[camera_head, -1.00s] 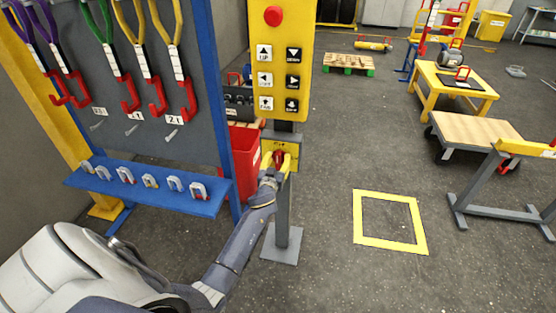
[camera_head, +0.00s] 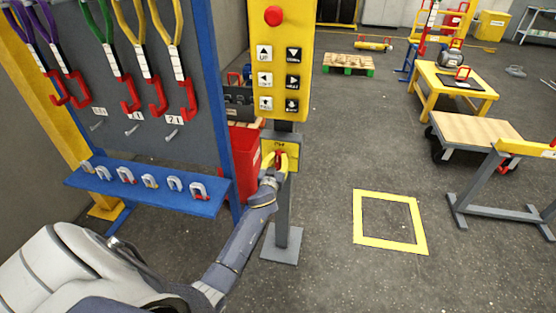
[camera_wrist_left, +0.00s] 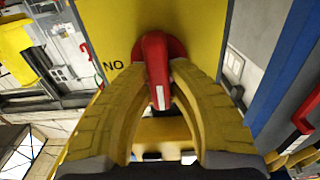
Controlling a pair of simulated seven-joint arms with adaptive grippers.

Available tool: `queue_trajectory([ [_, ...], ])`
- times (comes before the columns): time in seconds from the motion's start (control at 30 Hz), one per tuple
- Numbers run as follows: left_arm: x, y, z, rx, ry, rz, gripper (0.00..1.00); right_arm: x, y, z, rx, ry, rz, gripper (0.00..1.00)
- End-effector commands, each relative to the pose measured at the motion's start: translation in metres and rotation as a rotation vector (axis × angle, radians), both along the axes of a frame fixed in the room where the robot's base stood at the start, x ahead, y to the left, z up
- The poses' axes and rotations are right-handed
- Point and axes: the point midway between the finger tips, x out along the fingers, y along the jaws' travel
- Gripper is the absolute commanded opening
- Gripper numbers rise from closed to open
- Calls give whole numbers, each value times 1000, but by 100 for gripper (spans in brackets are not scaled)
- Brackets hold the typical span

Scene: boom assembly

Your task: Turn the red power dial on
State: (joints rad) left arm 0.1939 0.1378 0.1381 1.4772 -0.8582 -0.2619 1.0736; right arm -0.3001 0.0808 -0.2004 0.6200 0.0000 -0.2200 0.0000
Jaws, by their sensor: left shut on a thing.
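The red power dial (camera_wrist_left: 156,72) sits on a yellow plate (camera_wrist_left: 115,18) in the left wrist view. A white stripe marks its handle, and the letters "NO" show on the plate to its left. My left gripper (camera_wrist_left: 158,85) has its yellow fingers closed on the two sides of the dial's handle. In the head view the left gripper (camera_head: 279,162) is at the small yellow box (camera_head: 292,152) on the grey post, and it partly hides the red dial (camera_head: 279,153). My right gripper is not in view.
Above the dial hangs a yellow control panel (camera_head: 280,62) with arrow buttons and a red button (camera_head: 273,16). A red bin (camera_head: 243,165) stands behind the post. A blue-framed rack (camera_head: 150,192) with slings and shackles is at left. Floor to the right is clear around a yellow square (camera_head: 357,215).

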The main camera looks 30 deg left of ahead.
Motion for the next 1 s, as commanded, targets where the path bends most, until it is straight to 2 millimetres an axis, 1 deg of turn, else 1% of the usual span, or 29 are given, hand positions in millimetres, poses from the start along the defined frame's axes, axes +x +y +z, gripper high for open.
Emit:
queue_trajectory([
  [0.27,1,-1,0,125,45,2,0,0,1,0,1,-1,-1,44],
  [1.0,4,-8,-4,778,279,1,0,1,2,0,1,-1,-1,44],
])
